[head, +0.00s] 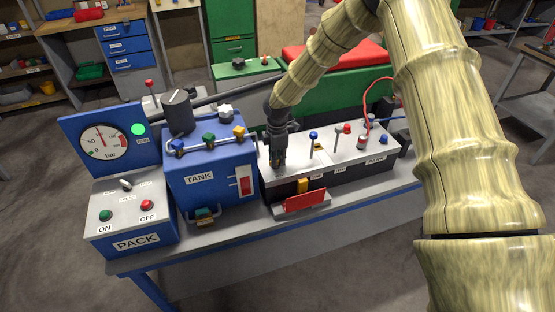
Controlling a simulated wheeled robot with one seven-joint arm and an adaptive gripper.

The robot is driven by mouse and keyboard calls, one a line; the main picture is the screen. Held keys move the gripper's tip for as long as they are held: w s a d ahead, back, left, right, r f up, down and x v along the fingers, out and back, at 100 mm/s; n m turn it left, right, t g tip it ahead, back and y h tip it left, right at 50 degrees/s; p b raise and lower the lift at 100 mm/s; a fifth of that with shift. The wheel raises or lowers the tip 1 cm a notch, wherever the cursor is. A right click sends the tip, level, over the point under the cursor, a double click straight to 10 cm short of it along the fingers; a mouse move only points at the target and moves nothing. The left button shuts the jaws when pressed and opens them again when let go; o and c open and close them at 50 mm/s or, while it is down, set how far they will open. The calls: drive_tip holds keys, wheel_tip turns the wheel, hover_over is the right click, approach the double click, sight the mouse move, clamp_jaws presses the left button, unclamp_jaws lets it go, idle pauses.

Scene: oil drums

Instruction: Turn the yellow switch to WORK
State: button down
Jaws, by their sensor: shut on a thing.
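My gripper (278,158) points down at the left end of the grey-topped panel (345,165), beside the blue tank box. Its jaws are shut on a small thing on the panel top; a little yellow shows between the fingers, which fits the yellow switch. The fingers hide most of that thing, so its position and any WORK label cannot be read.
The blue TANK box (205,175) with coloured valve knobs stands close left of my gripper. The PACK box (130,218) and pressure gauge (104,141) are farther left. A blue-knobbed lever (313,136) and a red cable (368,105) rise to the right.

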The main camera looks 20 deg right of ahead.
drive_tip(key=shift+w+d+n, duration=0.1)
drive_tip(key=shift+n, duration=0.3)
drive_tip(key=c, duration=1.5)
unclamp_jaws()
wheel_tip(320, 180, up, 12)
drive_tip(key=shift+r, duration=0.1)
